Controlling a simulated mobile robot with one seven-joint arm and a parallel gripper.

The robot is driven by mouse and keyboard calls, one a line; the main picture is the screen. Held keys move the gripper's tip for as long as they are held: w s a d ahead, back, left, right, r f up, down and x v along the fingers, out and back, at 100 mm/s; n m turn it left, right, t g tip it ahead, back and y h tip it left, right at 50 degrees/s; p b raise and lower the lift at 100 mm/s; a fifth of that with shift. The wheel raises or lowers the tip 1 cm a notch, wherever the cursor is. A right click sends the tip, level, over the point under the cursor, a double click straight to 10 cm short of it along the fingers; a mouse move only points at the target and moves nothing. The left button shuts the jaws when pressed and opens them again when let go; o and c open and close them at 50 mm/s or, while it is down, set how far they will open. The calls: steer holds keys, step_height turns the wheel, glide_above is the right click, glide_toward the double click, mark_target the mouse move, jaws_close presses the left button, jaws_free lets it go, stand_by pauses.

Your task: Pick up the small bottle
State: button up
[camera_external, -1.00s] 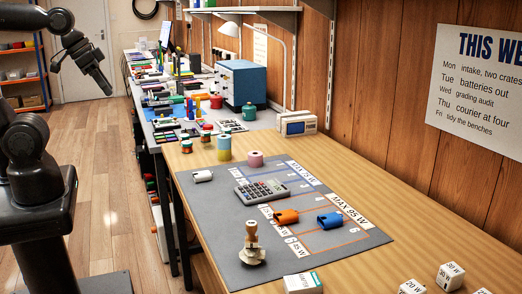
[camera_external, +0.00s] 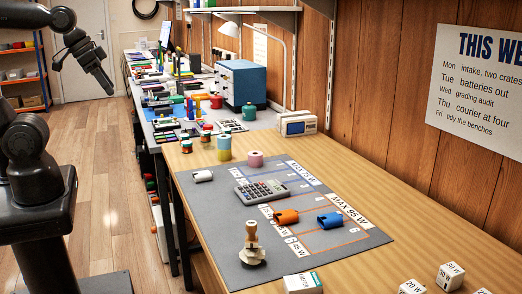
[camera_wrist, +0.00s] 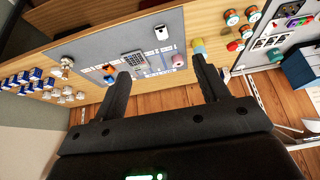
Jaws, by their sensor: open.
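Several small jar-like bottles with red tops stand near the far end of the wooden bench. One small bottle (camera_external: 187,146) is dark green and red, and another (camera_external: 206,137) stands behind it to the right. In the wrist view, red-topped small bottles (camera_wrist: 232,18) show at the upper right. I cannot tell which one the task means. My gripper (camera_external: 108,91) hangs over the floor left of the bench, well apart from them. In the wrist view my gripper (camera_wrist: 161,70) has its fingers spread, with nothing held between them.
A grey mat (camera_external: 225,225) bears a calculator (camera_external: 262,190), orange and blue clips and a wooden stamp (camera_external: 252,245). A yellow-and-teal cylinder (camera_external: 224,148) and a pink roll (camera_external: 255,159) stand beyond it. White cubes (camera_external: 450,276) lie at lower right. The floor (camera_external: 110,170) left of the bench is open.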

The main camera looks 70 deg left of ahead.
steer(key=w+a+r+g, duration=0.2)
steer(key=w+a, duration=0.2)
steer(key=w, duration=0.7)
steer(key=n+g, duration=0.1)
steer(key=g, duration=0.3)
glide_above(208, 125)
steer(key=d, duration=0.2)
steer(key=f, duration=1.8)
steer(key=shift+a, duration=0.2)
steer(key=shift+a+f, duration=0.15)
steer(key=shift+f, duration=0.15)
step_height(208, 125, down, 5)
steer(key=shift+f, duration=0.15)
steer(key=shift+s+a+f, duration=0.1)
steer(key=shift+a+f, duration=0.1)
steer(key=shift+f, duration=1.15)
steer(key=shift+s+a+f, duration=0.1)
steer(key=shift+a+f, duration=0.1)
steer(key=shift+f, duration=1.15)
steer(key=shift+c, duration=0.5)
